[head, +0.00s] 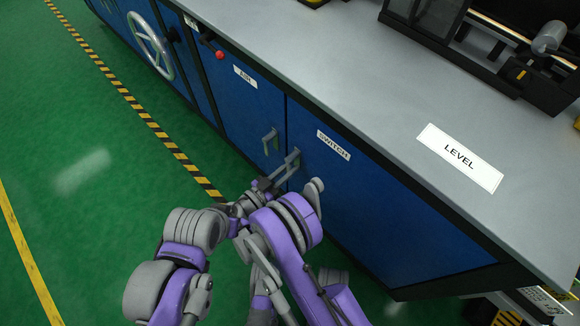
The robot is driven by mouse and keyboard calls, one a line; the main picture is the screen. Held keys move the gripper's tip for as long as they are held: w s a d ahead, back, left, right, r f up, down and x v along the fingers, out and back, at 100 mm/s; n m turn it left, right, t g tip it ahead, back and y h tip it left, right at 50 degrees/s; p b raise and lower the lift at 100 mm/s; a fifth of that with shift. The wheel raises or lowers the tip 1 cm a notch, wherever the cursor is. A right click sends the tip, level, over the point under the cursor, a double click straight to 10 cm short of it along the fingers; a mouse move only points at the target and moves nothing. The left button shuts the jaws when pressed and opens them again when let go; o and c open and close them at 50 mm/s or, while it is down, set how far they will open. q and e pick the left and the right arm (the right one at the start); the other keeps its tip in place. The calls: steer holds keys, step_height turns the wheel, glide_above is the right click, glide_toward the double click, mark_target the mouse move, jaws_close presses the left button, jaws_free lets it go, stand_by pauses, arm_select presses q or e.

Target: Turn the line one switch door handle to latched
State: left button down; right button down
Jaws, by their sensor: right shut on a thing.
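The blue switch door (345,200) carries a white SWITCH label (333,145) near its top edge. Its grey handle (288,166) sits at the door's upper left and slants down to the left. My right gripper (268,184) is shut on the lower left end of this handle. The fingertips are small and partly hidden by the wrist and the purple and grey arm links. I cannot tell from here whether the handle is latched. My left gripper does not show.
A second grey handle (270,141) on the neighbouring blue door (240,103) is close by. A red knob (220,55) and a handwheel (150,45) stick out further along. The grey counter (350,70) overhangs the doors. The green floor (80,220) at left is clear.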

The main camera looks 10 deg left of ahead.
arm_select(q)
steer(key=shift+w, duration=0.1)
arm_select(e)
steer(key=shift+w+a+m, duration=0.1)
steer(key=shift+a+m, duration=0.05)
steer(key=shift+m, duration=0.15)
steer(key=c, duration=0.8)
jaws_free()
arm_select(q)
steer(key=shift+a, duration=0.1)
arm_select(e)
steer(key=shift+a, duration=0.1)
